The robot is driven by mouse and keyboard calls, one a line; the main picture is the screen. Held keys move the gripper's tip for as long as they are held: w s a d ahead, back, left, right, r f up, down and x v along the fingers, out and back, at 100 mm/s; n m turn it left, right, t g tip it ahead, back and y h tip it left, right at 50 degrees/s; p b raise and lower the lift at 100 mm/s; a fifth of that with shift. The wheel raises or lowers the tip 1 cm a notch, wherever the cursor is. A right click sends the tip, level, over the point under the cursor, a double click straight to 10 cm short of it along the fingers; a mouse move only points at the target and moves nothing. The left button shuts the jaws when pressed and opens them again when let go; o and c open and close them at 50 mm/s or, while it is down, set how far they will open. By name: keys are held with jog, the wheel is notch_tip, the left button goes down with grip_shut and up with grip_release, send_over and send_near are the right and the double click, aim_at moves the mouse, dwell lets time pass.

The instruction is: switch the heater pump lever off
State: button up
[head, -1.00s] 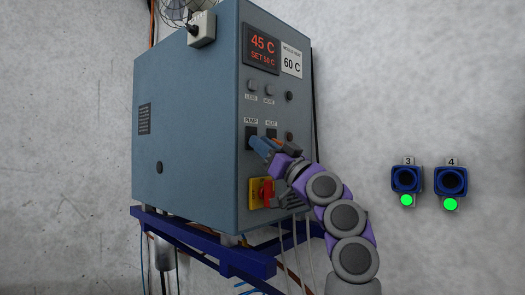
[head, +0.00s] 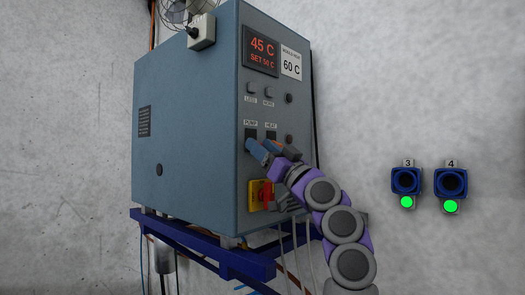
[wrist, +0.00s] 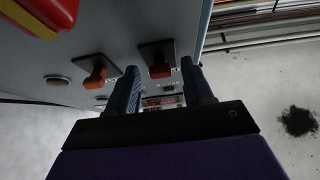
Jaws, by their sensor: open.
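The blue-grey heater box (head: 185,125) has a PUMP switch plate (head: 250,134) on its front, left of the HEAT switch plate (head: 271,135). My gripper (head: 262,149) is open just below these plates and covers the lever parts in the head view. In the wrist view, which looks upside down, the red pump lever (wrist: 160,67) shows on its dark plate between the fingers of my gripper (wrist: 162,85). The fingers stand apart, one to each side of it. Contact cannot be told. The orange heat lever (wrist: 96,77) is outside the left finger.
A red and yellow rotary switch (head: 256,195) sits below the levers, partly behind my arm; it also shows in the wrist view (wrist: 55,10). A display (head: 262,50) reads 45 C. The box stands on a blue frame (head: 185,238). Sockets 3 (head: 405,181) and 4 (head: 451,183) have green lights.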

jog(key=shift+f, duration=0.1)
jog(key=b+v, duration=0.6)
jog(key=v, duration=1.1)
jog(key=shift+d+f, duration=0.1)
jog(key=shift+f, duration=0.05)
